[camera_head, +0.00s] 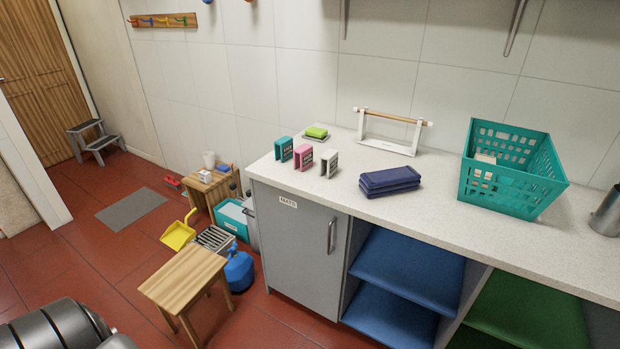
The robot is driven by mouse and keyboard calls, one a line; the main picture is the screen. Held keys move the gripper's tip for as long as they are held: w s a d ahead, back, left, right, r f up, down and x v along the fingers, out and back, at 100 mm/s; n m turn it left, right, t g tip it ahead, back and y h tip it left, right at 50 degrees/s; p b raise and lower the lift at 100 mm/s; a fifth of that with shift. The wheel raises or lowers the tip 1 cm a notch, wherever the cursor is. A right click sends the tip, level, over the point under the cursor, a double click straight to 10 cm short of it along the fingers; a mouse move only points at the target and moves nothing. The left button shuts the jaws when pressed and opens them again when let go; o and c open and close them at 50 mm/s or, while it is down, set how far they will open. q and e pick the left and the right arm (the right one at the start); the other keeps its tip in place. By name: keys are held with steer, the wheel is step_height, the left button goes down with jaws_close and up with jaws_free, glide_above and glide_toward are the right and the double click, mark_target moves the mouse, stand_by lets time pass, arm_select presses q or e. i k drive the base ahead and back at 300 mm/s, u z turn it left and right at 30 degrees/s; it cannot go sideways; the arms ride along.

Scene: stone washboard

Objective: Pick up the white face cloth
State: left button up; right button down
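The white face cloth (329,163) appears to be the small white folded piece standing on edge on the pale counter. It is the rightmost of three similar upright folded pieces. A pink one (303,157) stands just left of it and a teal one (283,149) further left. They stand apart, with small gaps between them. Neither of my grippers shows in this view, so their state cannot be seen. Nothing is touching the white cloth.
On the counter (460,220) are a navy folded stack (390,181), a green sponge on a dish (316,132), a white roll holder (388,146) and a teal basket (513,180). A wooden stool (185,278) and cleaning items stand on the floor left of the cabinet.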

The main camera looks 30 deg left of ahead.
mark_target(328, 160)
steer(key=k, duration=0.55)
steer(key=z, duration=0.85)
steer(key=i, duration=1.5)
steer(key=u, duration=0.9)
steer(key=i, duration=0.45)
steer(key=u, duration=0.5)
